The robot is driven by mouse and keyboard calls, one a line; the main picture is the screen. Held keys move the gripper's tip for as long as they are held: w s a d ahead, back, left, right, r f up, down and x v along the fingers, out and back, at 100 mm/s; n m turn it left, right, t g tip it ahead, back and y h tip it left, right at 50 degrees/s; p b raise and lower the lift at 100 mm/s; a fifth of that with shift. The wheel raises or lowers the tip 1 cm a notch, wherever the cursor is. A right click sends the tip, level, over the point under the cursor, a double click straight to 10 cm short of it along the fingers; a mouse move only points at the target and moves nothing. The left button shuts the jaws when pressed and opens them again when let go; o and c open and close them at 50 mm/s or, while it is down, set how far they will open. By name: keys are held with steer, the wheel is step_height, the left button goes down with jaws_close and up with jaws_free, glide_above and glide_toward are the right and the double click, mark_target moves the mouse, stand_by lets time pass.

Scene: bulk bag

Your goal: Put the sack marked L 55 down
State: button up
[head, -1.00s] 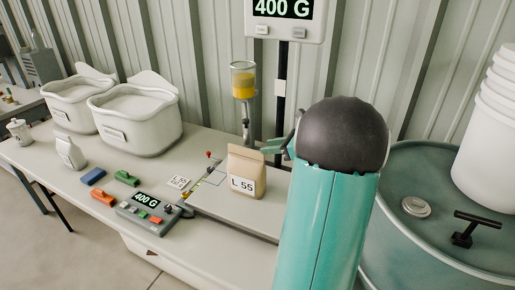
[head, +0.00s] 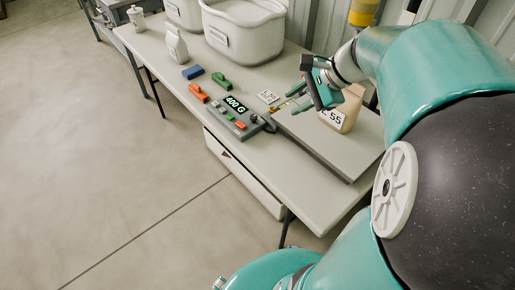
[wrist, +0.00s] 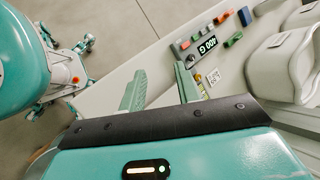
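The sack marked L 55 (head: 349,106) is a brown paper bag with a white label. In the head view it stands upright on the flat grey plate (head: 318,151), partly hidden behind my gripper. My gripper (head: 287,105) is in front of and to the left of the sack, fingers pointing left. In the wrist view its two green fingers (wrist: 161,94) are spread apart with nothing between them. The sack does not show in the wrist view. A small printed card (head: 268,97) lies by the fingers.
A control box (head: 234,120) reading 400 G sits left of the plate. Blue (head: 192,72), green (head: 222,81) and orange (head: 198,93) blocks lie near it. Open floor lies to the left.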

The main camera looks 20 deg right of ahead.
steer(key=s+a+n+h, duration=0.5)
steer(key=s+a+n, duration=0.5)
steer(key=a+n, duration=0.5)
steer(key=n, duration=0.3)
steer(key=shift+s+a, duration=0.15)
steer(key=shift+a, duration=0.05)
